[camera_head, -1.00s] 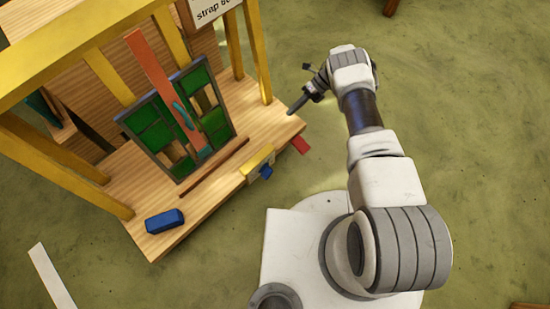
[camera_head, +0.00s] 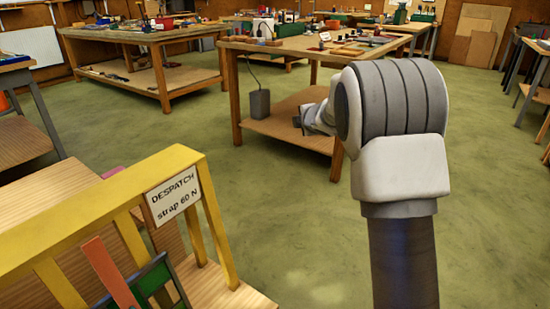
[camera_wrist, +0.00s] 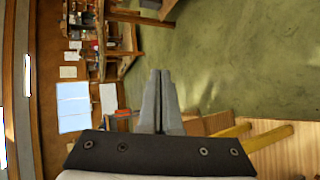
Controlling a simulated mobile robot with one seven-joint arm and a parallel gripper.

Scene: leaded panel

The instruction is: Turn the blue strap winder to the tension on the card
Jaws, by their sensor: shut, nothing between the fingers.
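The card (camera_head: 172,195) on the yellow frame (camera_head: 95,210) reads "DESPATCH strap 60 N". Below it, the top of a green panel (camera_head: 150,279) with dark edging and a red-orange strap (camera_head: 108,272) show at the bottom edge. The blue strap winder cannot be made out in either current view. My gripper (camera_wrist: 160,75) shows in the wrist view, its two fingers together and empty, pointing out over the green floor. Yellow bars (camera_wrist: 255,135) show at the lower right of the wrist view.
A wooden workbench (camera_head: 300,47) with tools and a lower shelf stands ahead, with another bench (camera_head: 150,33) behind left. Green floor (camera_head: 290,220) is open between the yellow frame and my arm. Posters (camera_wrist: 73,107) show on a wall in the wrist view.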

